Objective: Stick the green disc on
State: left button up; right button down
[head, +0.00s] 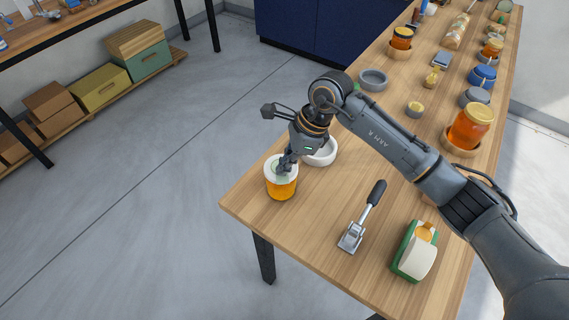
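A honey jar (281,189) with a white lid (273,161) stands upright near the front left corner of the table. A pale green disc (276,168) shows at the lid's top, partly hidden by my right gripper (284,166). The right gripper points down at the lid, its fingertips at the disc. The fingers look close together, but I cannot tell whether they grip the disc or only touch it. My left gripper is not in view.
A white bowl (322,153) stands just right of the jar, partly behind the gripper. A scraper-like tool (352,235) and a green and cream dispenser (415,257) are at the front. More jars, including a large one (470,128), line the table's right side.

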jog(key=c, duration=1.6)
grip_release()
jog(key=v, duration=1.2)
